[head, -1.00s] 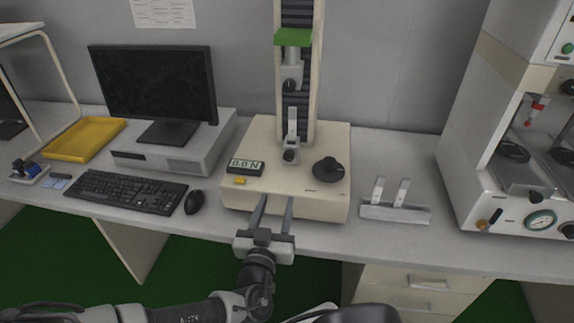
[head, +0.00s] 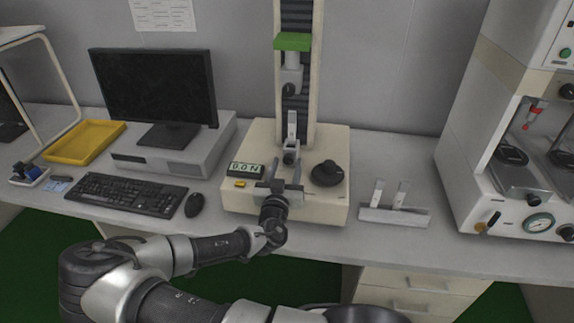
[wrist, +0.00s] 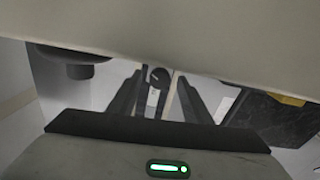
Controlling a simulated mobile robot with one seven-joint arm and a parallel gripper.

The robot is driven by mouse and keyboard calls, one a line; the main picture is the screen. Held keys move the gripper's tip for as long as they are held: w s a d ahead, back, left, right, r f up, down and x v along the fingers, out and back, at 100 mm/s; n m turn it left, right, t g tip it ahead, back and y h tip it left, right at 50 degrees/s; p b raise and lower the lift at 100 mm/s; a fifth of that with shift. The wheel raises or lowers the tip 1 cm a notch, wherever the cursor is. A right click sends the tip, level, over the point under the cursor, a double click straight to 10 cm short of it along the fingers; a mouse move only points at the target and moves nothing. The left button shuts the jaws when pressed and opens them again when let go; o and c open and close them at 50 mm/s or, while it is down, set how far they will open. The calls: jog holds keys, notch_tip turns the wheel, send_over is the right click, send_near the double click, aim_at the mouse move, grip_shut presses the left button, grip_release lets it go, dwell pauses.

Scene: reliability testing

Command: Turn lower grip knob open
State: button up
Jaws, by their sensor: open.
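The lower grip (head: 292,128) stands upright on the cream base of the testing machine. Its small dark knob (head: 289,158) faces the front. My gripper (head: 285,164) is open in front of this knob, with one finger on each side of its line. In the wrist view, which looks upside down, the knob (wrist: 158,77) shows between the tips of the two dark fingers (wrist: 160,76). Nothing is held. I cannot tell whether the fingertips reach around the knob or stop short of it.
A black dial (head: 327,173) sits on the base (head: 315,208) right of my gripper. A force display (head: 246,170) and a yellow button (head: 240,184) sit left. The upper grip (head: 291,80) hangs above. A metal holder (head: 394,214) stands right of the machine.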

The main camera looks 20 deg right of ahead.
jog(key=shift+w+d, duration=0.2)
jog(key=shift+w, duration=0.05)
jog(key=c, duration=1.1)
jog(key=shift+o, duration=0.2)
